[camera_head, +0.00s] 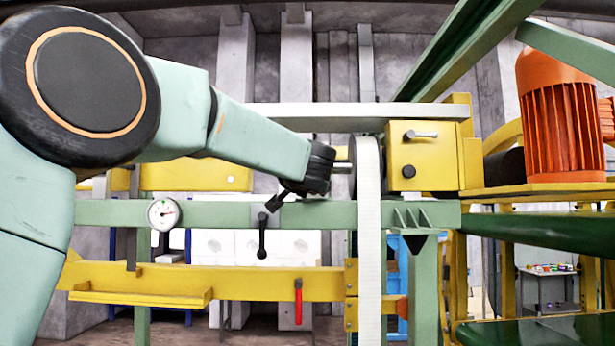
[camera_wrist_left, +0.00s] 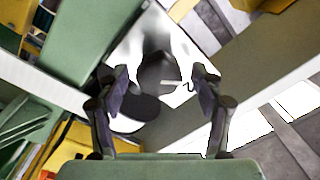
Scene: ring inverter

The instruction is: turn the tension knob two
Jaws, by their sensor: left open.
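A black lever-type knob (camera_head: 262,236) hangs below the green crossbeam in the head view. It has a rounded head and a ball at its lower end; I cannot tell whether it is the tension knob. My left gripper (camera_head: 278,200) is close above and to the right of it, pointing down and left. In the left wrist view my left gripper (camera_wrist_left: 158,78) is open. A dark rounded part (camera_wrist_left: 157,74) shows between and beyond its fingers, not gripped. My right gripper is out of view.
A dial gauge (camera_head: 163,214) sits on the green crossbeam (camera_head: 320,214) to the left. A white belt (camera_head: 369,240) runs down right of my gripper. A yellow box with a handle (camera_head: 423,156) and an orange motor (camera_head: 562,120) stand right. A red handle (camera_head: 298,304) hangs below.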

